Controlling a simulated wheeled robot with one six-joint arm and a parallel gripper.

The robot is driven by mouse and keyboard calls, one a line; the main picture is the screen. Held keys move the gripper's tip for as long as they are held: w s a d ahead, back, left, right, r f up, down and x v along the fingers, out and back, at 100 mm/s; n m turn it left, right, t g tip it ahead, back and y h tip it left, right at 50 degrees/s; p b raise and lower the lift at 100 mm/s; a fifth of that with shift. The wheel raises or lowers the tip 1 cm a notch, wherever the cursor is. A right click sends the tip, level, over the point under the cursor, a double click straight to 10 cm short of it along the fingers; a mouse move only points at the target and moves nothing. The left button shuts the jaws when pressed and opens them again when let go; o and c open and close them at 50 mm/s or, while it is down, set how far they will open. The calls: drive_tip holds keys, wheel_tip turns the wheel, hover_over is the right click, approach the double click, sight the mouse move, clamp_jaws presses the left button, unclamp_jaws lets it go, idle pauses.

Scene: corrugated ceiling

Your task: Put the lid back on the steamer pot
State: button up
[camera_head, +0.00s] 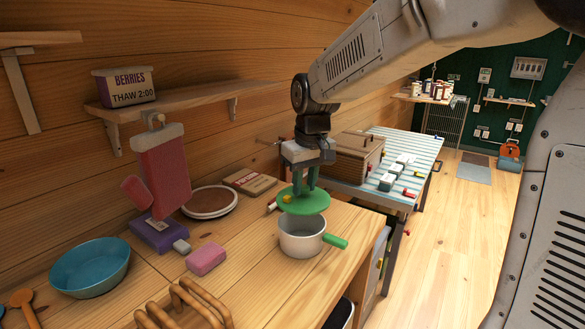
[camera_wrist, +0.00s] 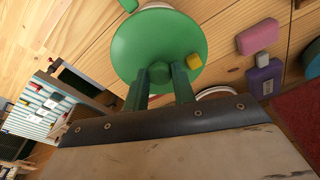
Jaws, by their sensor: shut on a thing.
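The green round lid (camera_head: 303,202) is held above the white steamer pot (camera_head: 302,235), which stands on the wooden counter and has a green handle. My gripper (camera_head: 303,188) is shut on the lid's knob, its two green fingers pointing down. In the wrist view the lid (camera_wrist: 157,48) fills the upper middle, with the knob (camera_wrist: 159,72) between the fingertips. The lid hides most of the pot there; only a bit of white rim shows behind it. In the head view the lid is apart from the pot's rim, over its back part.
A pink block (camera_head: 206,259), a purple box (camera_head: 158,233), a blue bowl (camera_head: 90,268) and a wooden rack (camera_head: 185,305) are on the counter left of the pot. A round white-rimmed plate (camera_head: 210,202) lies behind. The counter's right edge is close to the pot.

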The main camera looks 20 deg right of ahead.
sight(302, 200)
drive_tip(key=shift+w+a+f, duration=0.1)
drive_tip(key=shift+w+f, duration=0.05)
drive_tip(key=shift+w, duration=0.35)
drive_tip(key=shift+f, duration=3.05)
drive_tip(key=shift+s+f, duration=0.1)
drive_tip(key=shift+f, duration=0.05)
drive_tip(key=o, duration=1.5)
drive_tip(key=shift+r, duration=3.5)
